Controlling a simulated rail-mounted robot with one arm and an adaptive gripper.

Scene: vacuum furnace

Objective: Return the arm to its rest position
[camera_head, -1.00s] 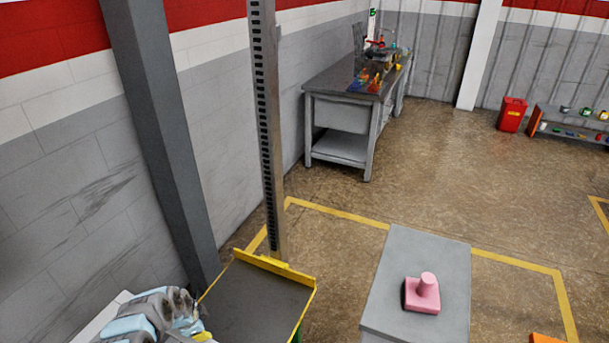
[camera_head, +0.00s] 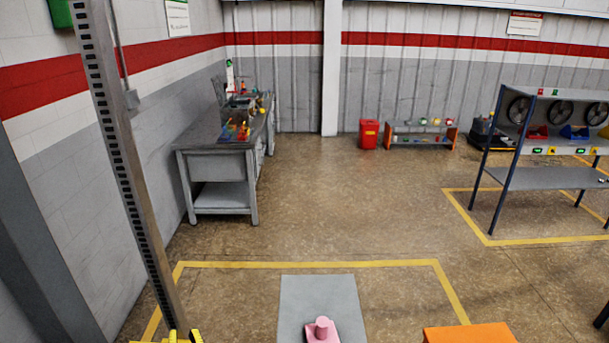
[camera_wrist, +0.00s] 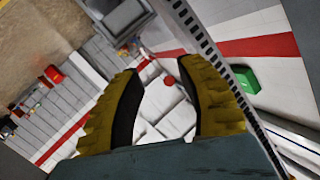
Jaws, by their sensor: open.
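My gripper (camera_wrist: 165,85) shows in the wrist view. Its two yellow ridged fingers with dark inner faces stand apart, with nothing between them but the wall behind. The wrist view is tilted, with the wall and floor slanted. The arm and gripper are not in the head view, except perhaps small yellow parts at the bottom left edge that I cannot identify.
A slotted metal post (camera_head: 125,165) rises at left. A grey block (camera_head: 318,295) bears a pink piece (camera_head: 322,330). An orange surface (camera_head: 470,333) is at the bottom. A workbench (camera_head: 222,165), red bin (camera_head: 368,134) and shelf rack (camera_head: 540,178) stand farther off. The middle floor is clear.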

